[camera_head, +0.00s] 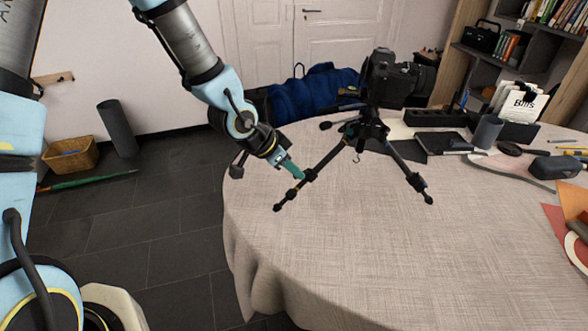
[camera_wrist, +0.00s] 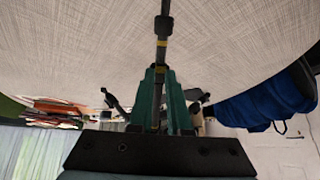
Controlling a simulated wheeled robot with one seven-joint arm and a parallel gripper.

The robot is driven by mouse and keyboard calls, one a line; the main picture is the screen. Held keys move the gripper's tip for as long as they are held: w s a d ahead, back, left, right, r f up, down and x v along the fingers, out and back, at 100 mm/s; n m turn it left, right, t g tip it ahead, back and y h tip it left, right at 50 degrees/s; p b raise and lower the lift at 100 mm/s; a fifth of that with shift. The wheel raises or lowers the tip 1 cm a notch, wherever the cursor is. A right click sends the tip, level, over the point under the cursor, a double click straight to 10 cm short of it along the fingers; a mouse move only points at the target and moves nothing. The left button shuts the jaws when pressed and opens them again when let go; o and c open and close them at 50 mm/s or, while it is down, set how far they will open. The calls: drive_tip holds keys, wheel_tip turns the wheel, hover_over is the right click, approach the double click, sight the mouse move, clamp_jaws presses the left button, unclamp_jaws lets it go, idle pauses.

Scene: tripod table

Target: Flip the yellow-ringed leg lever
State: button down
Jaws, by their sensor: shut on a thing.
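The black tripod (camera_head: 369,130) stands on the round table with a camera on top. Its left leg (camera_head: 330,156) slopes down toward the table's left side and has dark clamps along it. My gripper (camera_head: 301,176), with teal fingers, reaches this leg from the upper left, at the upper clamp. In the wrist view the fingers (camera_wrist: 159,72) are closed with the leg's line between them. A yellow ring (camera_wrist: 161,43) shows on the leg just beyond the fingertips. The fingers hide most of the lever, so I cannot tell its position.
The cloth-covered table (camera_head: 400,260) is clear in front of the tripod. The right leg (camera_head: 415,182) stands to the right. A camera (camera_head: 384,78) sits above. A dark tablet (camera_head: 441,143), a cup (camera_head: 487,132) and stationery lie at the back right.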

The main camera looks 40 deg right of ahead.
drive_tip(key=shift+d+r, duration=0.1)
drive_tip(key=shift+r, duration=0.15)
drive_tip(key=shift+d+r+p, duration=0.1)
drive_tip(key=shift+r+p, duration=0.15)
drive_tip(key=shift+p, duration=0.1)
idle(0.6)
drive_tip(key=shift+s+d+r, duration=0.1)
drive_tip(key=shift+d+r, duration=0.1)
drive_tip(key=shift+r, duration=0.05)
drive_tip(key=shift+r+p, duration=0.1)
drive_tip(key=shift+p, duration=0.2)
drive_tip(key=shift+s+d+r, duration=0.1)
drive_tip(key=shift+d+r, duration=0.2)
drive_tip(key=shift+d, duration=0.15)
drive_tip(key=c, duration=1.3)
unclamp_jaws()
